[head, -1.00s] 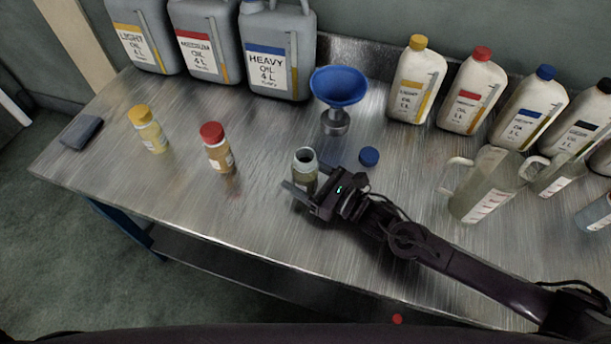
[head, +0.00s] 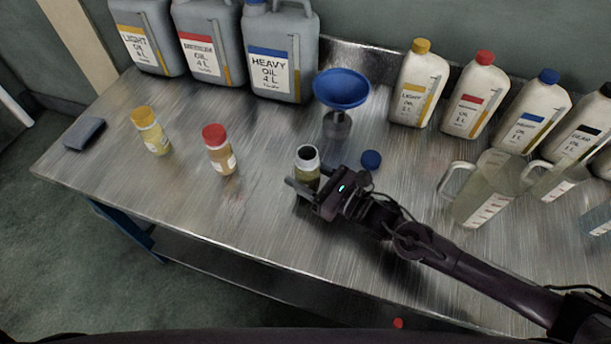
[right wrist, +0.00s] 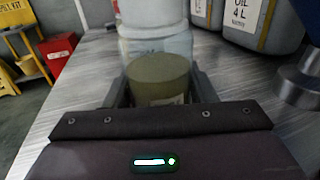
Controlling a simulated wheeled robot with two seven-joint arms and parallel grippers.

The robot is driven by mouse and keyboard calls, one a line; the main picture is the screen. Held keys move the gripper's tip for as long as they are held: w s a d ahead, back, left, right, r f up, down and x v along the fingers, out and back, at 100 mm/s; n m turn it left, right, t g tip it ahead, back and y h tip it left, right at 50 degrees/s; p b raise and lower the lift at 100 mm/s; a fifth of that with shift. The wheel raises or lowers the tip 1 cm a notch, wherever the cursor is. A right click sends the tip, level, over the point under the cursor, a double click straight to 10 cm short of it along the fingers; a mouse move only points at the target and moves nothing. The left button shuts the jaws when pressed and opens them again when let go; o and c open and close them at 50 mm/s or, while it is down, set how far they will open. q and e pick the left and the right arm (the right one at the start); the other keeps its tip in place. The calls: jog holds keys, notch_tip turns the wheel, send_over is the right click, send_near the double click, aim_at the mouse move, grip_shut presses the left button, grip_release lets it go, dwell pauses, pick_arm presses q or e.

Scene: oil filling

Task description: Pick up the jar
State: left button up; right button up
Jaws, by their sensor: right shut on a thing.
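The open jar (head: 307,163) stands upright on the metal bench in the head view, with a pale rim, a dark mouth and greenish contents. My right gripper (head: 306,190) is shut on the jar, its fingers on both sides of the lower body. In the right wrist view the jar (right wrist: 158,78) sits between the two fingers (right wrist: 160,90), clear above and olive-green below. I cannot tell whether its base touches the bench. A blue cap (head: 371,160) lies on the bench to the right of the jar. My left gripper is not in view.
A blue funnel (head: 341,88) on a metal stand is behind the jar. Yellow-capped (head: 150,131) and red-capped (head: 218,150) jars stand left. Oil canisters (head: 281,55) and bottles (head: 418,83) line the back. A clear jug (head: 487,190) stands right. The front left bench is clear.

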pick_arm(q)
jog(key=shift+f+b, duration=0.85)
pick_arm(e)
notch_tip(320, 180, up, 18)
jog(key=shift+r, duration=0.2)
